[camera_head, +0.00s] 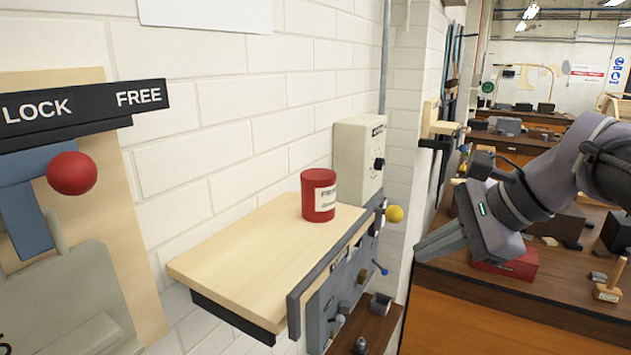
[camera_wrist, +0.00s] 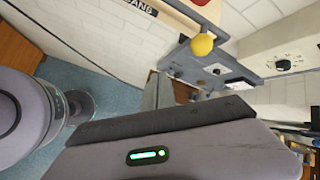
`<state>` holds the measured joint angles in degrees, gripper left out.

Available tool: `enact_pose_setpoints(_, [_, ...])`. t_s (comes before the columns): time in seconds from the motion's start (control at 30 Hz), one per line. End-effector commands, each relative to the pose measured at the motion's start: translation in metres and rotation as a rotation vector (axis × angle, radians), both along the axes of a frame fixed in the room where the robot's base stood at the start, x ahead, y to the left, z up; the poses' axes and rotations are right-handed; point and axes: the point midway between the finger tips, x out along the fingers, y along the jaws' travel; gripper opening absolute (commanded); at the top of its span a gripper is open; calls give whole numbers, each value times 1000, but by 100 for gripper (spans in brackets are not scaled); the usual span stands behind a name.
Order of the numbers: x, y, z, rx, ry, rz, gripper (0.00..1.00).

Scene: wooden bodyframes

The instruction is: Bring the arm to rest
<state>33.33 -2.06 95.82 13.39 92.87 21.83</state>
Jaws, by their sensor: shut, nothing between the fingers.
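My gripper (camera_head: 424,247) is at the right in the head view, at the end of my grey arm, which comes in from the right edge. Its fingers are together and empty, pointing left and slightly down. They are in front of the dark workbench top, to the right of the wall shelf and apart from it. In the wrist view the gripper's fingers (camera_wrist: 157,92) show foreshortened beyond the palm with the green light. I cannot tell the exact gap to the bench.
A red can (camera_head: 319,196) stands on the wooden wall shelf (camera_head: 235,262). A yellow knob (camera_head: 394,214) is at the shelf's right end, below a cream control box (camera_head: 358,158). A red-knobbed lever (camera_head: 71,173) is at left. A red box (camera_head: 515,266) lies on the workbench (camera_head: 470,290) behind my gripper.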

Motion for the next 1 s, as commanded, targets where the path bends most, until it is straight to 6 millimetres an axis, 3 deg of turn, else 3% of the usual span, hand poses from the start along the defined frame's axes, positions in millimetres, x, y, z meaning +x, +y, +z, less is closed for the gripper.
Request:
enact_pose_setpoints(0.03, [-16, 24, -77, -75, -16, 75, 0])
enact_pose_setpoints(0.2, [-77, 80, -231, -367, -102, 355, 0])
enact_pose_setpoints(0.3, [-114, 101, -322, -530, -171, 531, 0])
enact_pose_setpoints(0.4, [-145, 113, -401, -673, -242, 692, 0])
enact_pose_setpoints(0.5, [-166, 119, -454, -776, -301, 810, 0])
enact_pose_setpoints(0.63, [-178, 121, -482, -842, -342, 888, 0])
enact_pose_setpoints(1.0, [-180, 121, -484, -852, -348, 898, 0])
